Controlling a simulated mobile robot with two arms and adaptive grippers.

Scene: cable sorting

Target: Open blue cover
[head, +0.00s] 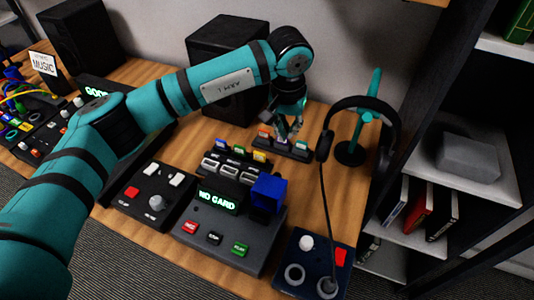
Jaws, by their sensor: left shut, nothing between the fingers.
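The blue cover (270,189) is a small boxy blue part. It sits at the right of the display on a dark grey console (225,238) whose green display reads "NO CARD". I cannot clearly tell how far the cover is raised. My left gripper (290,134) points down behind the blue cover, above a rack of small coloured cards (290,150). Its fingers are shut with nothing between them, and it is apart from the cover. My right gripper is not in view.
A microphone (322,145) on a thin stem rises from a dark blue panel (314,262) at right. Headphones (368,102) hang on a teal stand behind it. A knob box (150,195) is left of the console. A black speaker (222,38) stands behind my arm.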

